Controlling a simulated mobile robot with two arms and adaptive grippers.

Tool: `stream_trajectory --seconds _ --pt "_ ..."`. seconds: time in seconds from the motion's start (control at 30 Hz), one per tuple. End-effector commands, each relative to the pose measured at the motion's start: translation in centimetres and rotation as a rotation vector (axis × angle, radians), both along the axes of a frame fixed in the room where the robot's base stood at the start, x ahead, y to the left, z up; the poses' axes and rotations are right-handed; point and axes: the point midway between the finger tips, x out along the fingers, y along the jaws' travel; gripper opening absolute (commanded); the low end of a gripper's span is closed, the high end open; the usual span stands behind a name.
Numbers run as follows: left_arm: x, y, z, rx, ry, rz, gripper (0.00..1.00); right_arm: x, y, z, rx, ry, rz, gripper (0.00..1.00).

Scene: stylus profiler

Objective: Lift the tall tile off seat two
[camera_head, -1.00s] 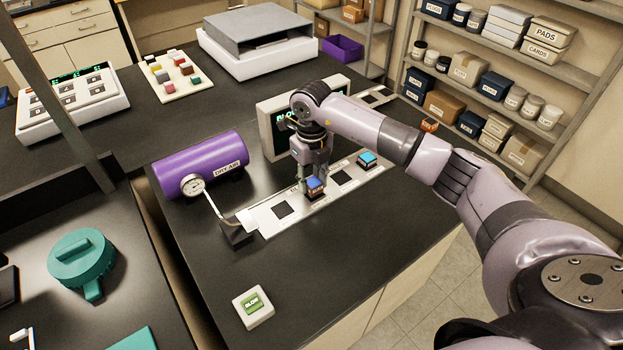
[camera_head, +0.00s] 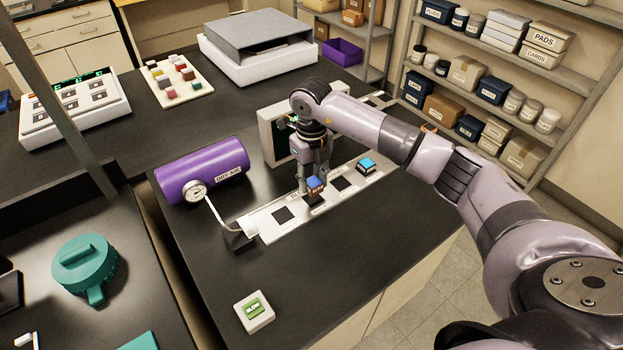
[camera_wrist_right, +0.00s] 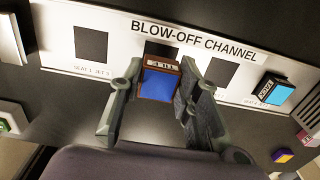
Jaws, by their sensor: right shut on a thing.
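The tall tile (camera_head: 316,184) has a blue top and brown sides. It is held upright between the fingers of my right gripper (camera_head: 315,178), just above the white blow-off channel strip (camera_head: 268,228). The dark square of the seat under it (camera_head: 313,199) shows below the tile. In the right wrist view the fingers (camera_wrist_right: 157,100) are closed on either side of the tall tile (camera_wrist_right: 158,84), with a dark seat square (camera_wrist_right: 157,49) partly hidden behind it. My left gripper is not in view.
A light-blue tile (camera_head: 366,165) sits at the right end of the strip, beyond an empty dark seat (camera_head: 342,183). Another empty seat (camera_head: 284,216) lies left. A purple dry-air cylinder (camera_head: 205,170) and nozzle stand left. A white button box (camera_head: 254,312) sits in front.

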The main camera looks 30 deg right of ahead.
Motion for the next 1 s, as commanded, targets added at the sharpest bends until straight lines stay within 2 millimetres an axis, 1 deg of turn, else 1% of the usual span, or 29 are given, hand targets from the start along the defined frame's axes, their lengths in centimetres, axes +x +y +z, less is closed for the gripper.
stream_trajectory --seconds 0.33,0.43,0.57,0.9,1.0 --pt "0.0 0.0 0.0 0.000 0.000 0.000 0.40 0.0 0.0 0.0 0.000 0.000 0.000 0.00" --pt "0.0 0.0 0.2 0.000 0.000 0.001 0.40 0.0 0.0 0.3 0.000 -0.001 0.000 0.00" --pt "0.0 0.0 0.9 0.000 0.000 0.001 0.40 0.0 0.0 1.4 0.000 -0.001 0.000 0.00" --pt "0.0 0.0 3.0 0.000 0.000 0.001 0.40 0.0 0.0 4.7 0.000 -0.001 -0.001 0.00" --pt "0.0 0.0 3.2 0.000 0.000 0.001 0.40 0.0 0.0 5.1 0.000 0.000 -0.001 0.00"
